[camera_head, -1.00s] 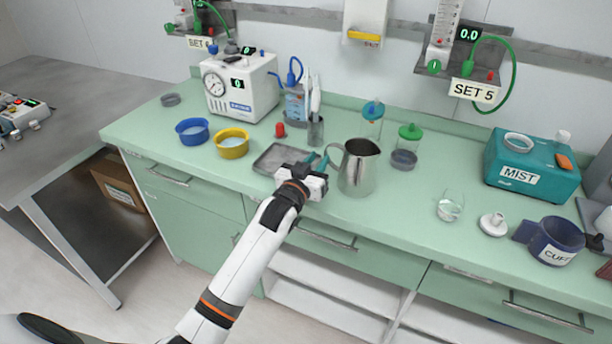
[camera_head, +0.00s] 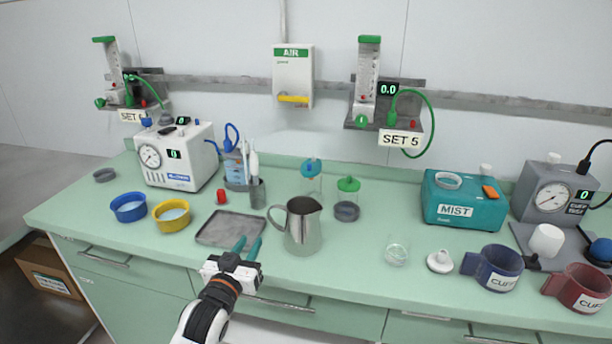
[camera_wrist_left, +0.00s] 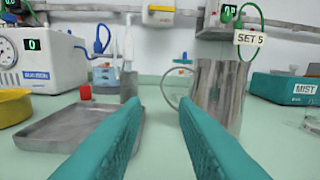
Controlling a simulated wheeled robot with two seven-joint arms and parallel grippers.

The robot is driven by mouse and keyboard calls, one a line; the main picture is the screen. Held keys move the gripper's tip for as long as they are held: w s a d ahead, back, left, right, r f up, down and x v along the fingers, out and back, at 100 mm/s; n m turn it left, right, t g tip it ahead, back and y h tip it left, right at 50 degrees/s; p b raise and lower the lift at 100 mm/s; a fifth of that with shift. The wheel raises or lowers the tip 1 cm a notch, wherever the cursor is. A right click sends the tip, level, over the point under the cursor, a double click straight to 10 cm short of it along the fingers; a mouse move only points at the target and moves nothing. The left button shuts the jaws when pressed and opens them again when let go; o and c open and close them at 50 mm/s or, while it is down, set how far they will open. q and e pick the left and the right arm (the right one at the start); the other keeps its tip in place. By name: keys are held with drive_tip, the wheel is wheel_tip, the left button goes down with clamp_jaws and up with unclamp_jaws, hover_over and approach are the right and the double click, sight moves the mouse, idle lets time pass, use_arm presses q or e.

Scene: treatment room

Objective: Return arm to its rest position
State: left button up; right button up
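My left gripper (camera_head: 247,247) is at the front edge of the green counter, just left of the metal jug (camera_head: 303,228). Its two teal fingers are apart and nothing is between them in the left wrist view (camera_wrist_left: 160,125). The jug stands upright, its handle pointing left toward the fingers. In the left wrist view the jug (camera_wrist_left: 217,93) is ahead and to the right, and the grey tray (camera_wrist_left: 75,138) is to the left. My right gripper does not show.
The counter (camera_head: 345,270) also holds the tray (camera_head: 203,237), blue bowl (camera_head: 129,214), yellow bowl (camera_head: 171,223), glass beaker (camera_head: 397,256), teal MIST box (camera_head: 464,222) and two cuffs, blue (camera_head: 492,277) and red (camera_head: 577,293). The wall stands behind.

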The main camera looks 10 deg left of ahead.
use_arm(q)
drive_tip(key=s+d+f+m+g, duration=0.1)
drive_tip(key=s+f+g, duration=0.45)
drive_tip(key=s, duration=0.55)
drive_tip(key=s+d+f+g, duration=0.1)
drive_tip(key=s+f+g, duration=0.4)
drive_tip(key=s, duration=0.5)
drive_tip(key=s+d+f+m+g, duration=0.1)
drive_tip(key=s+f+g, duration=0.4)
drive_tip(key=s, duration=0.6)
wheel_tip(320, 180, down, 28)
drive_tip(key=s, duration=0.2)
drive_tip(key=s+a+f+g+y, duration=0.1)
drive_tip(key=s+a+f, duration=0.1)
drive_tip(key=s+f, duration=1.2)
drive_tip(key=shift+s+a+f+m, duration=0.2)
drive_tip(key=shift+s+a+m, duration=0.15)
drive_tip(key=shift+s, duration=0.6)
